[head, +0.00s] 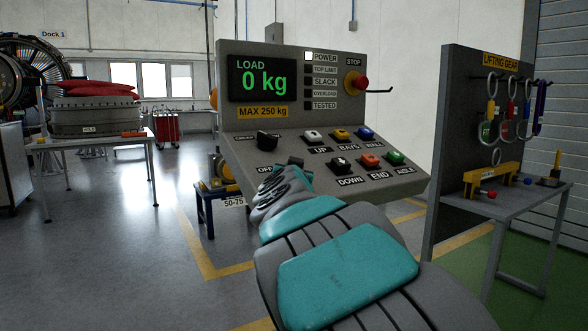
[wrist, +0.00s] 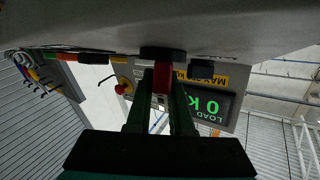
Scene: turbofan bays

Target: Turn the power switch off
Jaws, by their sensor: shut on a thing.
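The grey control panel (head: 240,155) faces me with its power lamp (head: 309,56) lit white and its display (head: 262,79) reading 0 kg. My gripper (head: 296,165) is at the lower left of the panel, beside the OFF label. In the wrist view, my gripper (wrist: 162,75) is shut on a red handle, which I take for the power switch (wrist: 161,80), in front of a round black base (wrist: 162,53). In the head view my gripper and arm hide this switch, so its angle cannot be told.
A black knob (head: 267,138) sits just left above my gripper. Coloured push buttons (head: 370,160) are to the right, and a red stop button (head: 361,82) is higher up. A lifting gear rack (head: 450,130) stands at the right. Open floor lies left.

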